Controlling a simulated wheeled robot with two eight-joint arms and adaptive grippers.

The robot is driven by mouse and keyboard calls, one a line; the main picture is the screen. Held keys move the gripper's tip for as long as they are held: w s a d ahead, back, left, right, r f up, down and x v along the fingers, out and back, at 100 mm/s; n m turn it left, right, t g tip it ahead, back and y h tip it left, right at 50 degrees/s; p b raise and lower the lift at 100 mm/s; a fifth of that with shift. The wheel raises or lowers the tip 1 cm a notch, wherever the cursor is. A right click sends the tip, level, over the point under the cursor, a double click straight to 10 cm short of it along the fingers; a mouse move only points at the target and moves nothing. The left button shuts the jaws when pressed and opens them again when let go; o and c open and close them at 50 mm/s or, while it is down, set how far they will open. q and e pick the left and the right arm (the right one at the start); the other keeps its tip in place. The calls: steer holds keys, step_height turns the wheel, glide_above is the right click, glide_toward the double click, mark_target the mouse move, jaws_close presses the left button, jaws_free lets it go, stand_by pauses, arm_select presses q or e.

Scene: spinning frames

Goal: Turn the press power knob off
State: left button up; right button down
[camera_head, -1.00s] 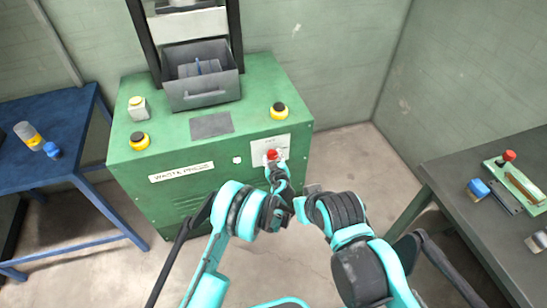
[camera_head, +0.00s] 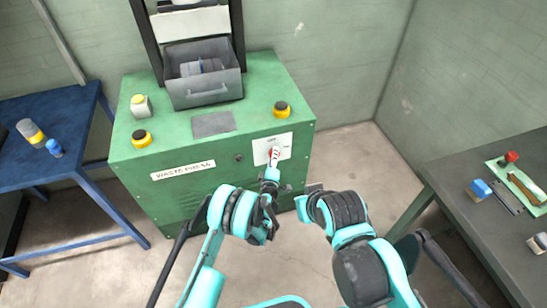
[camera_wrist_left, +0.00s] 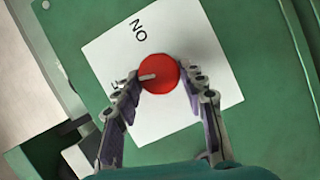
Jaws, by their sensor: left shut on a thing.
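The press power knob (camera_head: 275,153) is red with a white pointer, on a white plate (camera_head: 286,141) on the green press front. In the left wrist view the round red knob (camera_wrist_left: 162,73) has its pointer towards the left, at a mark partly hidden by a finger. The letters of "ON" show above it, rotated. My left gripper (camera_wrist_left: 163,84) has a finger on each side of the knob and is shut on it; it also shows in the head view (camera_head: 271,170). My right gripper (camera_head: 301,208) hangs near the press front; its fingers are unclear.
A dark round lamp (camera_head: 238,157) sits left of the plate. A blue table (camera_head: 70,115) stands left, a dark bench (camera_head: 460,165) right. Floor between is clear.

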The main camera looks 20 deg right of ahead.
arm_select(q)
steer(key=shift+w+a+n+t, duration=0.1)
steer(key=shift+n+t, duration=0.2)
steer(key=shift+n, duration=0.4)
steer(key=o, duration=1.2)
steer(key=shift+f, duration=0.1)
steer(key=shift+c, duration=0.2)
